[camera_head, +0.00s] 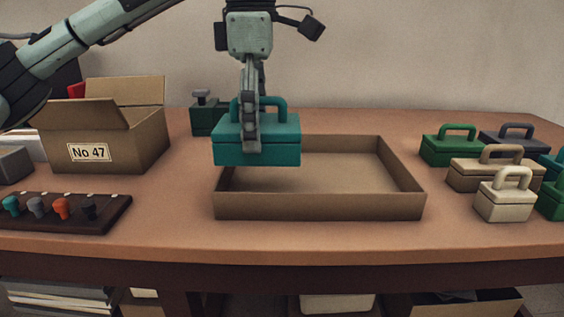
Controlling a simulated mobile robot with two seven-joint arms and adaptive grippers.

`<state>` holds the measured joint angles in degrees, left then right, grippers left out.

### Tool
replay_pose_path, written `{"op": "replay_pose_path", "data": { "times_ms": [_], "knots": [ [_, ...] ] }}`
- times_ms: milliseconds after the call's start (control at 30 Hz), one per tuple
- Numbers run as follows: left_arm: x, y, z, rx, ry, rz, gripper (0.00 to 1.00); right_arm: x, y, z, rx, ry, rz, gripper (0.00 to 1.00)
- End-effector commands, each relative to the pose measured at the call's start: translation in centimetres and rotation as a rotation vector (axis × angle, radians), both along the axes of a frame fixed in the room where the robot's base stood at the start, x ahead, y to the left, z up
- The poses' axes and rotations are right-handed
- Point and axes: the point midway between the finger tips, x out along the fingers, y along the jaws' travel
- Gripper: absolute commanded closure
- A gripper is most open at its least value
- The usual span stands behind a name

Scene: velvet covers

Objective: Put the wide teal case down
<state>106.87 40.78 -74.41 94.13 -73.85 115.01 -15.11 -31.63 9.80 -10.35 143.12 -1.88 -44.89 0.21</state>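The wide teal case (285,140) is upright at the left back part of a shallow open tray (320,207). It covers part of the tray's left wall and seems to be held above the tray. My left gripper (250,145) comes down on it from above, with a finger in front of the case's handle and front face. The far finger is hidden behind the case. The gripper looks shut on the case. My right gripper is not in view.
A cardboard box labelled No 47 (130,145) stands at left, behind a dark rack of coloured knobs (75,222). A dark green object (203,115) stands behind the teal case. Several handled cases, including a cream one (503,203), crowd the right. The tray's visible floor is empty.

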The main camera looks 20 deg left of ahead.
Motion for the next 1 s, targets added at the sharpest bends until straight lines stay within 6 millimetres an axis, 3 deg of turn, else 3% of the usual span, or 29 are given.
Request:
{"op": "replay_pose_path", "data": {
  "times_ms": [200, 333, 467, 733, 1000],
  "knots": [
    [4.7, -0.2, -2.7, 0.001, 0.001, 0.002, 0.52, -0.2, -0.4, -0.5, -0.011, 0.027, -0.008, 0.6],
    [6.2, -0.3, -3.6, 0.0, -0.001, -0.001, 0.52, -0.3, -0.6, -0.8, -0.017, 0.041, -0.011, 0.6],
    [6.6, -0.2, -4.2, 0.0, -0.001, -0.001, 0.52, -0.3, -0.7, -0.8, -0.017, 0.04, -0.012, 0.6],
    [6.5, -0.2, -7.7, 0.001, -0.002, -0.001, 0.52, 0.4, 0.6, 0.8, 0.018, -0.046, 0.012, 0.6],
    [6.5, -0.2, -7.9, 0.0, -0.003, 0.0, 0.52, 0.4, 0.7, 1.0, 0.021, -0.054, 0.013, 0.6]
  ]
}}
